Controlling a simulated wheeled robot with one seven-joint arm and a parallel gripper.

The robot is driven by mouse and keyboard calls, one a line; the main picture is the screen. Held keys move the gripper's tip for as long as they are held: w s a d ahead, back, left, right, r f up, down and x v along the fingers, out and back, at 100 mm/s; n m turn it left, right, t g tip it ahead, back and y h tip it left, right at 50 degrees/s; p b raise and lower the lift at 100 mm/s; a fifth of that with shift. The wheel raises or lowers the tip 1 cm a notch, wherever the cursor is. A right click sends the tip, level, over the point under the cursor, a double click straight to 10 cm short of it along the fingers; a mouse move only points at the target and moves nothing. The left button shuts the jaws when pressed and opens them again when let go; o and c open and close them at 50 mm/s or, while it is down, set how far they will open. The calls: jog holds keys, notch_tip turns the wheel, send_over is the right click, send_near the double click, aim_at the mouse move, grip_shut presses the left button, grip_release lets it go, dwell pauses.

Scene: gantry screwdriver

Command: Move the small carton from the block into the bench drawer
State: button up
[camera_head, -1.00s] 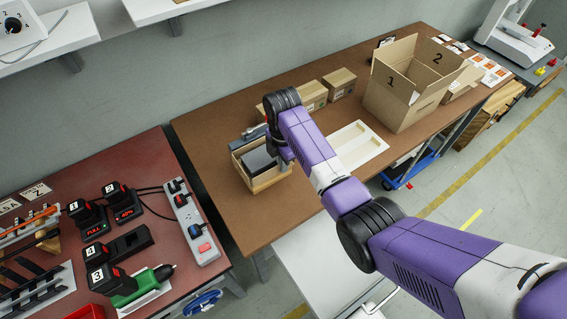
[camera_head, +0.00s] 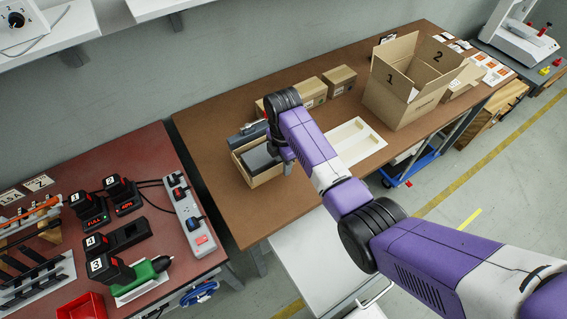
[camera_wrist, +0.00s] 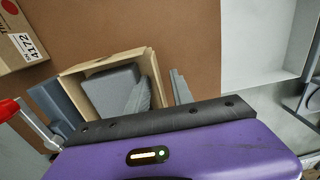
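Two small closed cartons, a left one (camera_head: 313,92) and a right one (camera_head: 340,79), stand at the back of the brown bench; a labelled carton (camera_wrist: 22,42) shows in the wrist view. I cannot tell which is the task's carton.
A large open carton (camera_head: 400,103) and a cream tray (camera_head: 358,140) stand to the right. A red-handled tool (camera_wrist: 10,110) is beside the wooden box. The red bench (camera_head: 150,150) at left holds chargers and a power strip. Bare bench top lies left of the box.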

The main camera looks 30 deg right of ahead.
jog(key=shift+r+b, duration=0.45)
jog(key=shift+r, duration=3.45)
